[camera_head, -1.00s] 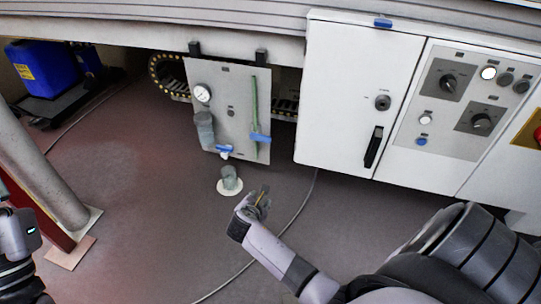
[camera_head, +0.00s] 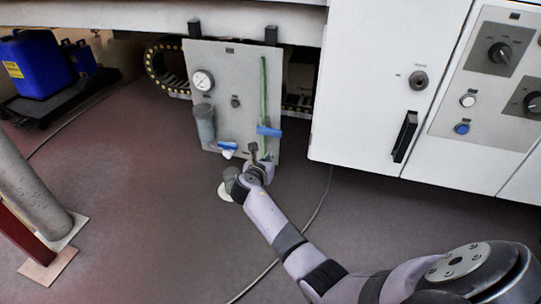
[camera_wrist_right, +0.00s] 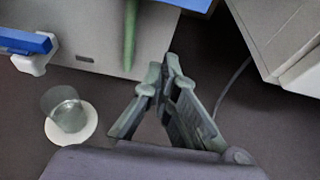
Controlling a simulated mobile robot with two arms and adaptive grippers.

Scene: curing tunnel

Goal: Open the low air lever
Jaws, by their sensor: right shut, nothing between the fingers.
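A grey panel (camera_head: 232,62) hangs under the conveyor. A blue lever (camera_head: 269,131) lies across the green tube (camera_head: 264,90) at its right side; its blue also shows at the top of the wrist view (camera_wrist_right: 188,4). Another blue lever (camera_head: 227,146) sits on a small white valve at the panel's lower edge, at left in the wrist view (camera_wrist_right: 25,41). I cannot tell which is the low air lever. My right gripper (camera_head: 254,150) is shut and empty in front of the panel's lower right, below the tube lever; its fingertips (camera_wrist_right: 168,64) show no contact. My left gripper is out of view.
A clear cup (camera_head: 231,176) stands on a white disc on the floor beside my right gripper. A white cabinet (camera_head: 365,70) with a black handle stands to the right. A cable crosses the floor. A grey post (camera_head: 32,185) stands at left.

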